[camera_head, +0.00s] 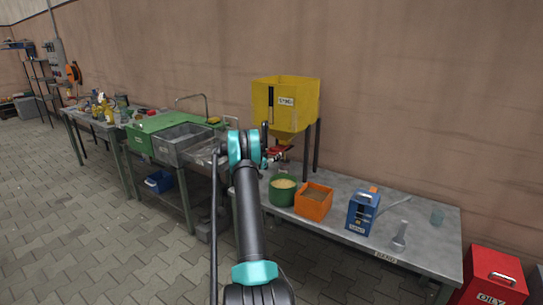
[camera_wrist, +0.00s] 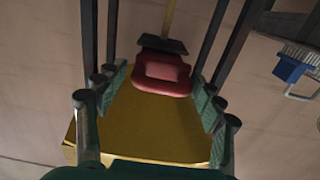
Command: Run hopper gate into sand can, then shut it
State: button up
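The yellow hopper (camera_head: 285,101) stands on dark legs above the back of the bench. Its red gate handle (camera_head: 279,149) sits below the funnel and is partly hidden by my arm. My gripper (camera_head: 273,157) is at the hopper outlet. In the wrist view the red handle (camera_wrist: 162,74) lies between the two green-padded fingertips of my gripper (camera_wrist: 161,92), with gaps on both sides. The gripper is open. A green round can (camera_head: 283,191) with pale sand-like filling stands on the bench near the outlet. I cannot tell whether the gate is open.
An orange bin (camera_head: 314,203) with brown grains stands beside the green can. A blue labelled can (camera_head: 362,213), a grey flask (camera_head: 400,237) and a small cup (camera_head: 437,217) stand to the right. A red oily-waste bin (camera_head: 494,276) stands on the floor. The hopper legs flank my gripper closely.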

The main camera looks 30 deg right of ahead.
jog(key=shift+a, duration=0.1)
jog(key=v, duration=1.1)
jog(key=shift+s+a, duration=0.2)
jog(key=shift+a, duration=0.15)
dwell(6.5)
